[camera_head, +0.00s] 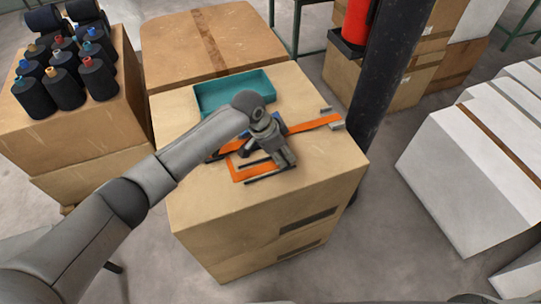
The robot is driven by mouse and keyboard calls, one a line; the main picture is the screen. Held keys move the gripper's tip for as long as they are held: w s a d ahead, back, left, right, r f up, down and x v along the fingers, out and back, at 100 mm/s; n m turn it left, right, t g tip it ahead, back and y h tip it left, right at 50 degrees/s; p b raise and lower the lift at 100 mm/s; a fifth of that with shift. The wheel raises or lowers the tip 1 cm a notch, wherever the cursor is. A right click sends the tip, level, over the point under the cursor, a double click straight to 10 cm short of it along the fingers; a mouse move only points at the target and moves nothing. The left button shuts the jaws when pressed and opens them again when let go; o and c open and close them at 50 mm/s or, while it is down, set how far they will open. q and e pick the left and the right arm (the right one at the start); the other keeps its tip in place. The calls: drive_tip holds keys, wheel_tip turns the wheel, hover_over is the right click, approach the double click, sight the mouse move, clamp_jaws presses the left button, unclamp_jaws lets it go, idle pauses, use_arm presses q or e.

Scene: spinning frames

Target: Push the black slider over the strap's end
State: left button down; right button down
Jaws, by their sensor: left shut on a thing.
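An orange strap (317,124) lies across the top of the near cardboard box (325,165), partly under my left gripper. A grey metal end piece (337,126) shows at its right end. A second orange stretch (237,174) bends around at the front left, with dark bars beside it. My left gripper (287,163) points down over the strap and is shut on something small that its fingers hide. I cannot make out for certain which dark part is the black slider. My right gripper is not in view.
A teal tray (235,91) sits at the back of the box top. A box with several dark thread cones (63,88) stands at the left. A dark post (381,90) rises at the right corner. The box top's front is clear.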

use_arm(q)
drive_tip(key=shift+w+d, duration=0.15)
drive_tip(key=shift+d, duration=0.25)
drive_tip(key=shift+r, duration=0.1)
drive_tip(key=c, duration=1.3)
unclamp_jaws()
drive_tip(key=o, duration=0.4)
drive_tip(key=shift+d, duration=0.15)
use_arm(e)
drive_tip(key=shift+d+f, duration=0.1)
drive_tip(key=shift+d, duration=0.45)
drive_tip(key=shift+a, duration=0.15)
use_arm(q)
drive_tip(key=shift+a+r, duration=0.25)
drive_tip(key=shift+r, duration=0.05)
drive_tip(key=v, duration=1.1)
drive_tip(key=shift+r, duration=0.15)
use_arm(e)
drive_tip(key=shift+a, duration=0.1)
